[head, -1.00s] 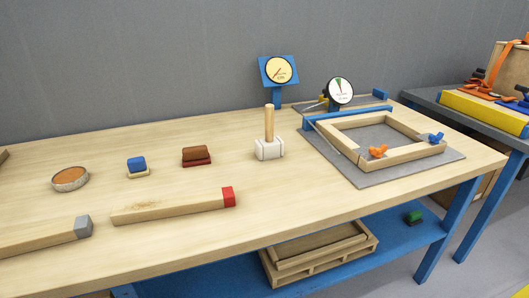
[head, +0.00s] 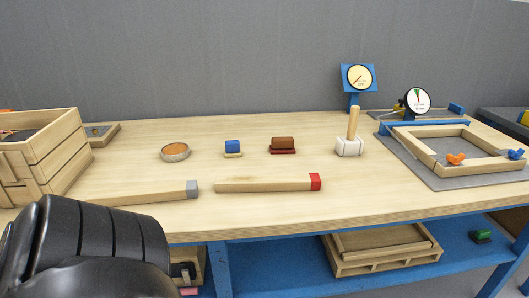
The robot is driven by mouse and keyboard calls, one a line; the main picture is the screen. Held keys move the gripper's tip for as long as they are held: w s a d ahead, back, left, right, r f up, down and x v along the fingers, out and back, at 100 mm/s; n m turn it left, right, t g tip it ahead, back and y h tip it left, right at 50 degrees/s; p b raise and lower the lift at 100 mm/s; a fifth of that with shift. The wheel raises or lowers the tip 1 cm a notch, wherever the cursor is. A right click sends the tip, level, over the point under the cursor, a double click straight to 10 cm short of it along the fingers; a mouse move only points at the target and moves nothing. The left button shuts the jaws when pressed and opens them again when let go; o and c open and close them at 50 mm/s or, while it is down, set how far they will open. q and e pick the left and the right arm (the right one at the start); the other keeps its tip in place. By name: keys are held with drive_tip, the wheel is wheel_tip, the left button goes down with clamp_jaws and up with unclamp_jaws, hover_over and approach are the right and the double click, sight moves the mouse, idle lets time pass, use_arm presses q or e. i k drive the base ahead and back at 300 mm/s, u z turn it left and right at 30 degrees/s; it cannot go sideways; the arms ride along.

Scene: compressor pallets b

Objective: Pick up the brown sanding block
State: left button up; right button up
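The brown sanding block (head: 283,143) sits on the wooden workbench (head: 260,205), its brown top on a dark red base. It stands between a blue block on a pale base (head: 233,148) and a white-headed mallet (head: 350,146). A black, ribbed part of my own arm fills the lower left of the head view. Neither of my grippers shows, and nothing touches the brown block.
Two wooden bars, one grey-tipped (head: 150,195) and one red-tipped (head: 265,185), lie in front of the blocks. A round dish (head: 175,152) is to the left. A wooden crate (head: 50,150) stands far left, a frame on a grey mat (head: 480,181) at right.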

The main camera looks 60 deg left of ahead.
sight(279, 144)
drive_tip(key=u, duration=2.35)
drive_tip(key=i, duration=0.15)
drive_tip(key=z, duration=1.6)
